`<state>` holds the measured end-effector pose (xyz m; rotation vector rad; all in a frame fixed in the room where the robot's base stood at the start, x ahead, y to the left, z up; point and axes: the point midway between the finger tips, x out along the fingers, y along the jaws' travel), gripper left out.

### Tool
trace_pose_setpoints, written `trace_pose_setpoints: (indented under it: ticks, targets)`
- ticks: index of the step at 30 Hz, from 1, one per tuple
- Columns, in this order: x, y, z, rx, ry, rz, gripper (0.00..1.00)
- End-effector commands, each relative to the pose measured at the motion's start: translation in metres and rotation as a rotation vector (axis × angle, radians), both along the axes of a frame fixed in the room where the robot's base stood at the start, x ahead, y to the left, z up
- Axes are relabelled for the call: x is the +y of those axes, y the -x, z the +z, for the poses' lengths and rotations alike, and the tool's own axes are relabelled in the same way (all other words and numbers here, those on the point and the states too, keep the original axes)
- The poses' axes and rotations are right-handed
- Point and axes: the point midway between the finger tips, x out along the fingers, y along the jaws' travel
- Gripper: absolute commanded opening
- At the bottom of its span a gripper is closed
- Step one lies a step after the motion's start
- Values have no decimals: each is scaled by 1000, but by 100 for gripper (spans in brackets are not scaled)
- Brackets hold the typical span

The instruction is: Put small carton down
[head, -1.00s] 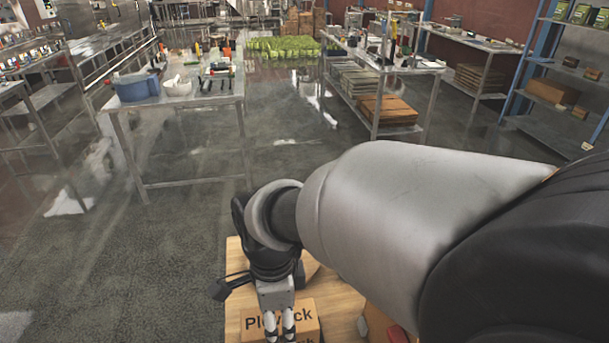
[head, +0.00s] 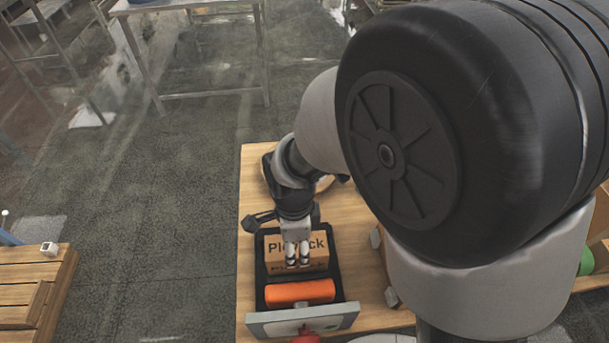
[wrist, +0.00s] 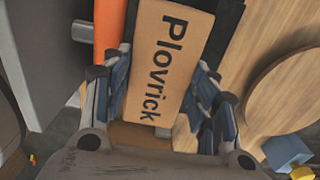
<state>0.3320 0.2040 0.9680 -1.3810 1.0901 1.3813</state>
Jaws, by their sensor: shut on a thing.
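The small carton (head: 315,262) is a brown box with dark lettering. My gripper (head: 298,263) reaches down from above and is shut on it, with fingers on two opposite sides. In the head view the carton is over or in the back part of a black tray (head: 260,287); I cannot tell if it touches the tray's floor. In the wrist view the carton (wrist: 165,60) lies between the blue-grey finger pads, its lettered face toward the camera. Its lower part is partly hidden by the gripper.
An orange cylinder (head: 300,292) lies in the tray just in front of the carton. A grey panel (head: 302,319) forms the tray's front, with a red object (head: 305,338) by it. A round wooden piece (wrist: 297,95) lies nearby.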

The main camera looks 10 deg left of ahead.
Motion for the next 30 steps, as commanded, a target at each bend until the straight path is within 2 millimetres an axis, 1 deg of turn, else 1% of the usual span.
trace_pose_setpoints:
  ticks: [4,10,12,19,22,23,30]
  targets:
    - [0,0,-11,-1,0,0,0]
    - [0,0,-41,0,0,0,0]
    - [0,-1,-44,-2,-1,0,0]
    - [0,-1,-43,-3,-2,0,0]
    - [0,-1,-46,-2,-1,0,0]
    - [0,0,-47,-1,0,0,54]
    - [0,0,-46,-2,-1,0,70]
